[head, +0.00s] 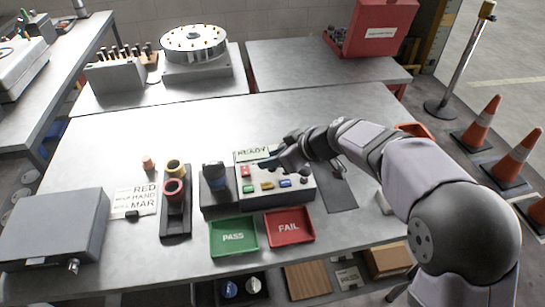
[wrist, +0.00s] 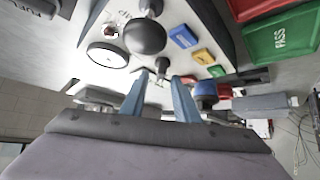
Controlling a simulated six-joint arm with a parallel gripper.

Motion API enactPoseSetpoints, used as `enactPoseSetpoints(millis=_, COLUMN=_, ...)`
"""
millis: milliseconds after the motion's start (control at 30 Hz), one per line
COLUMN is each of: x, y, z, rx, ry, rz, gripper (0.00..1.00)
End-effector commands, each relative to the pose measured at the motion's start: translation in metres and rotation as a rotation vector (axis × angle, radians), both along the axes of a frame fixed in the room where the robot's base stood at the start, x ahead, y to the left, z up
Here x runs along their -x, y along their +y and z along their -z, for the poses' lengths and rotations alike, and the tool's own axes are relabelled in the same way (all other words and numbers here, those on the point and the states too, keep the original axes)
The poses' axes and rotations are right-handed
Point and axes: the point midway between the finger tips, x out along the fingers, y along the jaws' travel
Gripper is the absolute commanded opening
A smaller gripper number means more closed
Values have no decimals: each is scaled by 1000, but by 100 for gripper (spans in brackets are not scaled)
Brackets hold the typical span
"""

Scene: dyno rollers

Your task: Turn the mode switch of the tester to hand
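The tester (head: 285,200) is a pale box with a dark base and coloured buttons on the bench. Its upper part carries a "READY" display (head: 250,153). My gripper (head: 270,163) is low over the tester's top and hides part of the panel. In the wrist view, my gripper's two blue fingers (wrist: 160,80) are apart, with a small metallic knob (wrist: 161,67) showing between their tips. It looks like the mode switch, but its setting and any contact cannot be made out. A black ball knob (wrist: 145,36) and a round white dial (wrist: 108,55) are close by.
A green PASS tray (head: 233,248) and a red FAIL tray (head: 290,238) lie in front of the tester. A blue-topped roller unit (head: 214,170) stands at its left.

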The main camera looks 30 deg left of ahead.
Motion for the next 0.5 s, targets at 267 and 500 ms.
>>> enactPoseSetpoints(millis=267, x=0, y=0, z=0, rx=0, ry=1, rz=1, gripper=0)
enactPoseSetpoints(millis=500, x=0, y=0, z=1, rx=1, ry=0, rz=10, gripper=0)
